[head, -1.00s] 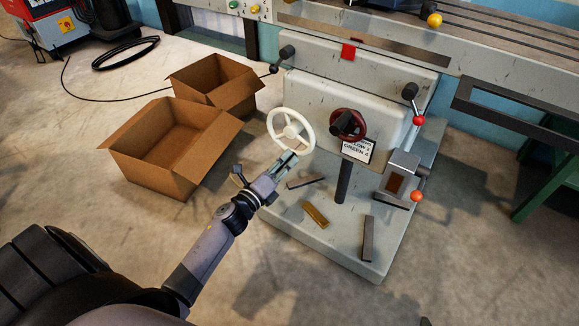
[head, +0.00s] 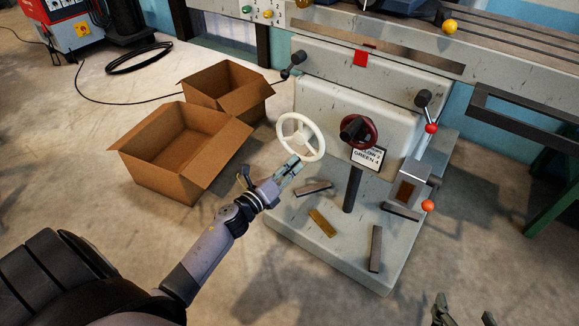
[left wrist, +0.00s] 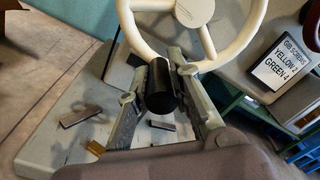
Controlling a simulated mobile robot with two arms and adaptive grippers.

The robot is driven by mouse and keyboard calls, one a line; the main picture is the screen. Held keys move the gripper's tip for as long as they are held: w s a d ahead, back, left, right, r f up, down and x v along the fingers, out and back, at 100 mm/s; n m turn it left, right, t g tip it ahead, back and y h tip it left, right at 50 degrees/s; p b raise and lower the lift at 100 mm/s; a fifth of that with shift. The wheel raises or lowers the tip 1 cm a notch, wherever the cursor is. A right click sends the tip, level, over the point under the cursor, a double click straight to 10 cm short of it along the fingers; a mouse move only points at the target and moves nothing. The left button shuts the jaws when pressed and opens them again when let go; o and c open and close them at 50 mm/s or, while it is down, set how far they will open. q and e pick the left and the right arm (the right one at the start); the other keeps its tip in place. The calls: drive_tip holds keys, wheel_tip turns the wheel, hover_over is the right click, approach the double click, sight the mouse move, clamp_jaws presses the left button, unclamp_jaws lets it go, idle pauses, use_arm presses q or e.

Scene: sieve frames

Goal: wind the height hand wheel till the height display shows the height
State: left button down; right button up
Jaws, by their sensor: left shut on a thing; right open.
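A white hand wheel (head: 318,154) stands on the left of the grey machine's front. It also shows large at the top of the left wrist view (left wrist: 236,48). My left gripper (head: 294,166) is at the wheel's lower rim. In the left wrist view my left gripper (left wrist: 170,95) is shut on the wheel's black handle (left wrist: 160,88), which lies between its fingers. A dark red hand wheel (head: 371,133) is to the right. My right gripper (head: 462,312) is open and empty at the bottom right edge, partly cut off. I cannot make out a height reading.
A sign (head: 368,157) with yellow and green settings hangs below the red wheel. Several metal bars lie on the machine's base (head: 290,235). Levers with red (head: 431,128) and orange (head: 428,206) knobs stick out at the right. Two open cardboard boxes (head: 165,185) stand left.

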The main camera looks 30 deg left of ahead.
use_arm(q)
drive_tip(key=c, duration=1.7)
unclamp_jaws()
drive_tip(key=shift+s+f, duration=0.15)
drive_tip(key=shift+f, duration=0.4)
drive_tip(key=shift+o, duration=1.3)
drive_tip(key=shift+r, duration=0.2)
drive_tip(key=shift+a, duration=0.1)
drive_tip(key=s+a, duration=0.1)
drive_tip(key=s, duration=1)
drive_tip(key=shift+s+a, duration=0.15)
drive_tip(key=shift+s, duration=0.25)
